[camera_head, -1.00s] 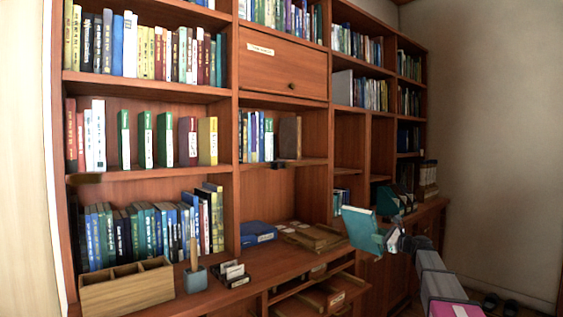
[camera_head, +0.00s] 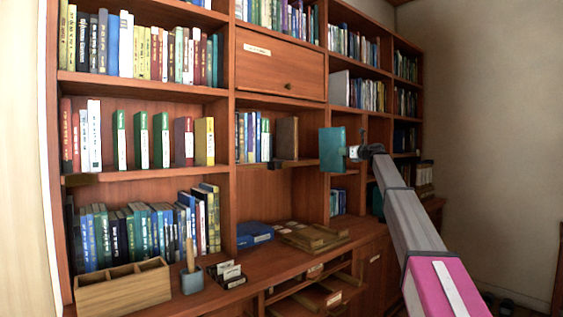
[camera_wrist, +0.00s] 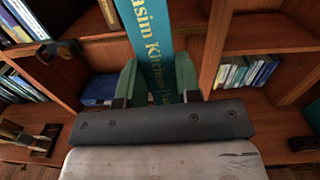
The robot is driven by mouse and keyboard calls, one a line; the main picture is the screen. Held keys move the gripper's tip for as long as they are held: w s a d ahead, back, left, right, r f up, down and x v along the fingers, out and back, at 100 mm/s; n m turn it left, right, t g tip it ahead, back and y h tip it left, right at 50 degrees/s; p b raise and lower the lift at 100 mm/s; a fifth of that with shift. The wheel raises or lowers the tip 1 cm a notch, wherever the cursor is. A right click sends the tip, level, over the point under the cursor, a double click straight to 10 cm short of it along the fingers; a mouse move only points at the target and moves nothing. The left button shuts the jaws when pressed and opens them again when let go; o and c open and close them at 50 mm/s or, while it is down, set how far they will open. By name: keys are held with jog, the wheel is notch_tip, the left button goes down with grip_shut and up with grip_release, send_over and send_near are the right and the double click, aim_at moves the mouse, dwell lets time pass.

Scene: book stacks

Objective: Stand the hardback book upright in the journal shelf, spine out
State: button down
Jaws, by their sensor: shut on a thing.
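The hardback book (camera_head: 332,149) is teal and stands about upright in my gripper (camera_head: 353,152), in front of the bookcase. In the wrist view my gripper (camera_wrist: 157,82) has its two green fingers shut on either side of the book (camera_wrist: 163,30). The spine faces the wrist camera and carries yellow lettering, partly cut off. The middle bay's shelf (camera_head: 307,162), which may be the journal shelf, holds several upright books at its left and a brown upright piece (camera_head: 287,138). The held book is to the right of these, near the bay's right divider.
A dark block (camera_head: 280,164) sits at that shelf's front edge. Below, a blue book (camera_head: 254,234) and wooden trays (camera_head: 312,238) lie on the counter. A wooden box (camera_head: 122,287) and a card holder (camera_head: 228,275) stand at left. Upright dividers separate the bays.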

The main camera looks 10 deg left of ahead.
send_near(329, 139)
jog(key=shift+m, duration=0.4)
jog(key=w+a+r, duration=0.2)
jog(key=w, duration=0.1)
jog(key=w+a+r, duration=0.1)
jog(key=w, duration=0.1)
jog(key=shift+a+r, duration=0.15)
jog(key=shift+r, duration=0.25)
jog(key=f+x, duration=0.2)
jog(key=x, duration=0.7)
jog(key=f+x, duration=0.1)
jog(key=x, duration=0.8)
jog(key=shift+f, duration=0.4)
jog(key=shift+w, duration=0.1)
jog(key=c, duration=0.8)
grip_release()
jog(key=shift+f, duration=0.1)
jog(key=v, duration=1.2)
